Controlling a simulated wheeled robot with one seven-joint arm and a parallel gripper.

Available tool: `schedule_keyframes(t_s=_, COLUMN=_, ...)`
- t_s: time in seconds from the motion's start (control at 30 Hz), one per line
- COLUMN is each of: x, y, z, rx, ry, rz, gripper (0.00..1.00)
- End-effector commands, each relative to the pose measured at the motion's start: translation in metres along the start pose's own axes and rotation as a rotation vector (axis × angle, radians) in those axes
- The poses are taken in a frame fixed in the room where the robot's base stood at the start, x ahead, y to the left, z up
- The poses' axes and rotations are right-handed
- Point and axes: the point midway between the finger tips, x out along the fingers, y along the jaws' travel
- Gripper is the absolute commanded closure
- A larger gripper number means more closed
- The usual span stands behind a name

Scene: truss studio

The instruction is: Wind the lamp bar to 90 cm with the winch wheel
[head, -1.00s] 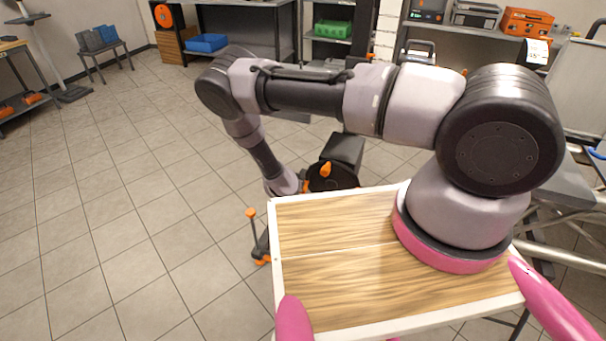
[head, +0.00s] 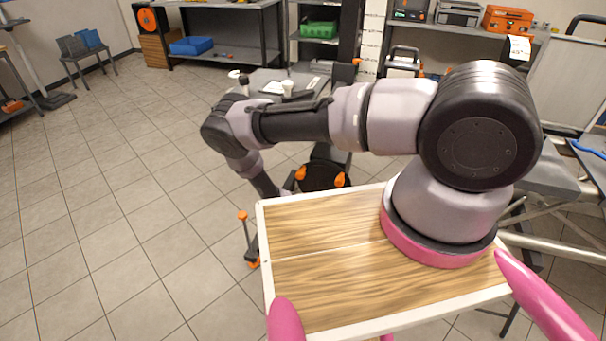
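A black round part with two orange knobs (head: 322,176) stands low beyond the far edge of my wooden top; it looks like the winch wheel. Its lower part is hidden by the top. My arm reaches out to the left and bends down just left of this wheel. My gripper is hidden behind the edge of the wooden top, so its fingers and any contact with the wheel do not show. A white upright strip with marks (head: 371,40) stands behind, perhaps a height scale. I cannot make out the lamp bar.
A black rod with an orange knob (head: 243,217) stands close to my top's left edge. A grey table (head: 262,78) with small white items is behind my arm. Shelves with a green bin (head: 318,29) line the back. The tiled floor at left is clear.

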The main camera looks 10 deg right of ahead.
Motion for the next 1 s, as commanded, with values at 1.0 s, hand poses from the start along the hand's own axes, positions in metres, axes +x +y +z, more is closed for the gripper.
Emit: schedule_keyframes(t_s=1.0, x=0.007, y=0.001, z=-0.009, rx=0.003, ry=-0.001, rz=0.002, gripper=1.0)
